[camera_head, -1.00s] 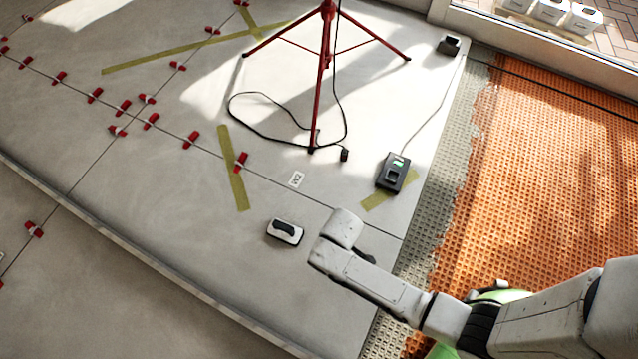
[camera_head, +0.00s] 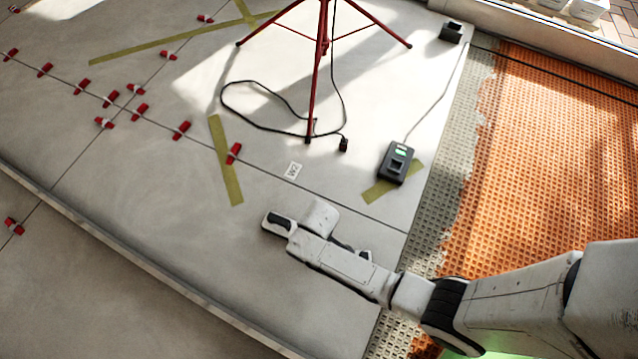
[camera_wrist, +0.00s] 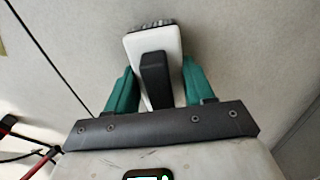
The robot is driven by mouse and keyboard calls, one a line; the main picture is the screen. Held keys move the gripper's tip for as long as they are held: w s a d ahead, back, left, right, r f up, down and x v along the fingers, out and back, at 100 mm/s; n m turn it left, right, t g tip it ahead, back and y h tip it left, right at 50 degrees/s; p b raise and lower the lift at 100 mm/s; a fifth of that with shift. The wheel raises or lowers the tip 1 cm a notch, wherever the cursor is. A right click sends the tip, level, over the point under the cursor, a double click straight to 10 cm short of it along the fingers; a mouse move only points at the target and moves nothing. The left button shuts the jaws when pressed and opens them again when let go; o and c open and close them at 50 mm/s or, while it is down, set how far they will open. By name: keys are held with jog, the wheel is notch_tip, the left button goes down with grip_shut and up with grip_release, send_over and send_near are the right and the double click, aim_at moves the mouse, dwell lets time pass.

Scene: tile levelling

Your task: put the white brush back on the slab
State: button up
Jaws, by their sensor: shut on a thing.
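The white brush (camera_head: 273,227) with a black grip is at the end of my arm, on or just above the pale slab (camera_head: 200,255); I cannot tell if it touches. In the wrist view the brush (camera_wrist: 133,45) shows its white body, black handle and grey bristles at the far end. My gripper (camera_wrist: 160,82) has its green fingers on either side of the brush, shut on it. In the head view my gripper (camera_head: 294,232) is mostly hidden by my wrist.
A red tripod (camera_head: 318,70) with a black cable stands behind. A dark charger-like device (camera_head: 396,163) lies at the right by yellow tape. Red clips (camera_head: 181,130) line the joints at left. Orange matting (camera_head: 560,150) lies right of the slab. The slab's front left is clear.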

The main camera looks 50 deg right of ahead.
jog(key=shift+f, duration=0.1)
jog(key=o, duration=1.3)
notch_tip(320, 180, up, 12)
jog(key=p, duration=0.7)
jog(key=s+d+r+m, duration=0.1)
jog(key=s+d+r, duration=0.1)
jog(key=r, duration=0.4)
jog(key=s+d+r+m, duration=0.1)
jog(key=s+d+r, duration=0.2)
jog(key=r, duration=0.4)
jog(key=s+d+r+m+t, duration=0.1)
jog(key=s+d+r+m, duration=0.1)
jog(key=s+r, duration=0.2)
notch_tip(320, 180, up, 3)
jog(key=shift+s+d+r, duration=0.1)
jog(key=shift+s+d, duration=0.25)
jog(key=shift+s, duration=0.05)
